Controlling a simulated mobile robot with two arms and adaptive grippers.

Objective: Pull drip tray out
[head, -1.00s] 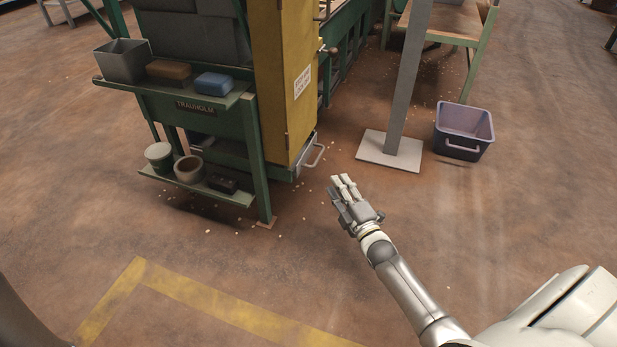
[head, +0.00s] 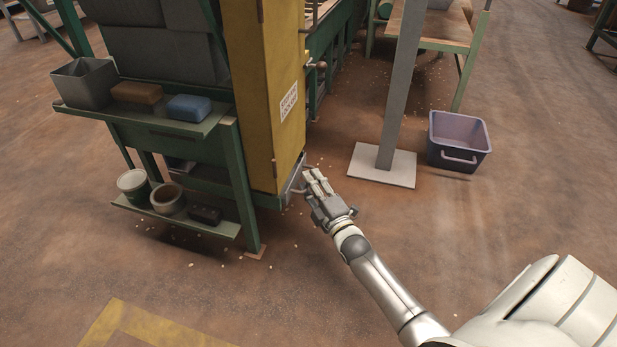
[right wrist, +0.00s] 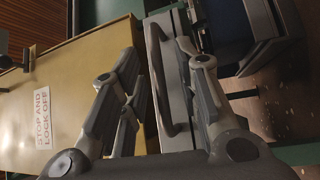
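The drip tray (head: 293,180) sits low under the yellow cabinet; its grey front and bar handle show at the machine's base. In the right wrist view the drip tray's grey front (right wrist: 178,108) carries a curved bar handle (right wrist: 158,75). My right gripper (head: 316,180) is at the handle and partly hides it in the head view. In the right wrist view my right gripper (right wrist: 157,62) is open, with its fingers on either side of the handle. I cannot tell whether a finger touches it. My left gripper is not in view.
The yellow cabinet (head: 262,100) with a stop sign stands directly above the tray. A green shelf stand (head: 238,180) is at the left. A grey post on a plate (head: 372,170) and a purple bin (head: 458,145) stand to the right. The floor in front is clear.

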